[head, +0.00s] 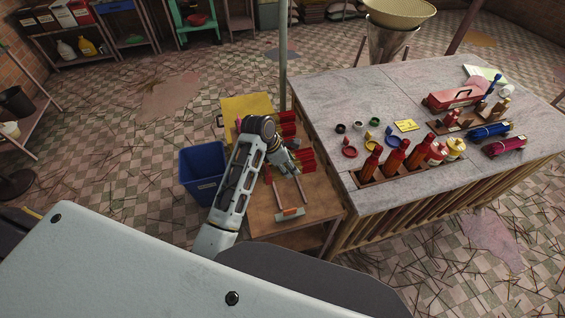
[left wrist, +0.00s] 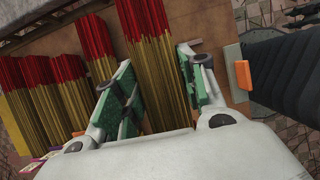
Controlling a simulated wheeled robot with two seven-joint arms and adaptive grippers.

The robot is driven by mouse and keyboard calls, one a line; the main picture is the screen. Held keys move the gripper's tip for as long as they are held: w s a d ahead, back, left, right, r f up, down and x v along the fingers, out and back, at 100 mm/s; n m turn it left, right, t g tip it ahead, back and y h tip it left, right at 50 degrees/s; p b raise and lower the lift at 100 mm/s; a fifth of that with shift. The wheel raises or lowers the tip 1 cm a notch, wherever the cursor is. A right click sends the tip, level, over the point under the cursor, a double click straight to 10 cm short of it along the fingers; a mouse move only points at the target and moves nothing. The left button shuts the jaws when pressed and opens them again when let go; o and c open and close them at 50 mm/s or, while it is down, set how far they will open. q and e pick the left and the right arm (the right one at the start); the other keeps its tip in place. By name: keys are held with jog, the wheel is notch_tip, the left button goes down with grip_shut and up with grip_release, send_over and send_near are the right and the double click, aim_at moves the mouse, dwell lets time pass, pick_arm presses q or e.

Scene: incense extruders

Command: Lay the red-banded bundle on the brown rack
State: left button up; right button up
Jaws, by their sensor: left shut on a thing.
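My left gripper (head: 290,164) is over the small brown side table. In the left wrist view its green-padded fingers (left wrist: 157,75) are on either side of a bundle of yellow sticks with a red end (left wrist: 146,25), and it is shut on this bundle. My right gripper is out of view.
A blue bin (head: 203,174) stands left of the table. The grey counter (head: 345,92) to the right holds red bottles (head: 394,157), small dishes and a red toolbox (head: 452,96). A thin pole (head: 283,50) rises behind.

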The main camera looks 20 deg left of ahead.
pick_arm(q)
send_over(287, 189)
jog(key=shift+w+d+f, duration=0.1)
jog(key=shift+f, duration=3)
jog(key=shift+f+p, duration=0.45)
jog(key=shift+f, duration=1.45)
jog(key=shift+f, duration=0.1)
jog(key=o, duration=1.1)
jog(key=shift+o, duration=0.2)
jog(key=shift+b+v, duration=0.55)
jog(key=shift+v, duration=5.6)
